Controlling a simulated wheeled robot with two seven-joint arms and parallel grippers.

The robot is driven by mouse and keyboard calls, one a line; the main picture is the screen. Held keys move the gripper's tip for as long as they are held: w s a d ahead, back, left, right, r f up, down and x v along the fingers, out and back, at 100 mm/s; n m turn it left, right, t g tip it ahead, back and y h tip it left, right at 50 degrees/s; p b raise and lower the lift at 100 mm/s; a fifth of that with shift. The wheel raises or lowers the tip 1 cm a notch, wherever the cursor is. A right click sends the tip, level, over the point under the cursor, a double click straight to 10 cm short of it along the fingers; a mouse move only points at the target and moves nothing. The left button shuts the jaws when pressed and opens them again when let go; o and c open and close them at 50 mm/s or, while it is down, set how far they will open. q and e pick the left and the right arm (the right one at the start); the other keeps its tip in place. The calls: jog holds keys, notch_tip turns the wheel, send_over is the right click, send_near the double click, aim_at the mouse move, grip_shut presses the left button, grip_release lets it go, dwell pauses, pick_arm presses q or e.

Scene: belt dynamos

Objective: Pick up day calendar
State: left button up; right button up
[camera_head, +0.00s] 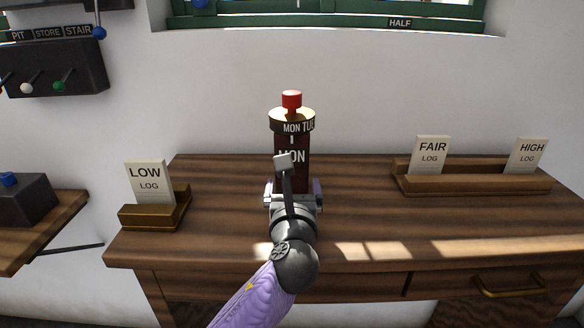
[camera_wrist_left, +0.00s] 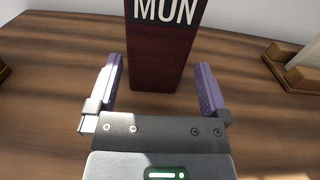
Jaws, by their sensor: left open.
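The day calendar (camera_head: 292,145) stands upright on the wooden desk. It is a dark red block marked MON, with a brass ring lettered MON TUE and a red knob on top. In the left wrist view the calendar (camera_wrist_left: 163,60) shows its lower body and MON label between and just beyond my fingers. My left gripper (camera_head: 293,192) is open in front of the calendar, low over the desk. In the left wrist view the left gripper's fingers (camera_wrist_left: 158,85) are spread wide, one toward each side, with visible gaps to the block. My arm hides the calendar's base in the head view.
The wooden desk (camera_head: 220,215) is clear on both sides of the calendar. A LOW LOG card (camera_head: 148,184) stands in a holder at left. A wooden rack (camera_head: 470,187) with FAIR and HIGH LOG cards is at right. A wall panel of switches (camera_head: 55,68) hangs at upper left.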

aim_at(292, 186)
pick_arm(q)
jog(key=w+b, duration=0.2)
jog(key=w, duration=0.1)
jog(key=w+f+b, duration=0.1)
jog(key=w+b, duration=0.1)
jog(key=w, duration=0.1)
jog(key=shift+f, duration=0.2)
jog(key=shift+w+a+r, duration=0.1)
jog(key=shift+r, duration=0.25)
grip_shut()
pick_arm(e)
jog(key=shift+g, duration=0.3)
jog(key=f, duration=0.2)
jog(key=s+f, duration=0.1)
jog(key=f, duration=0.1)
jog(key=shift+s+d+f, duration=0.1)
jog(key=shift+s+f, duration=0.1)
jog(key=shift+f, duration=0.1)
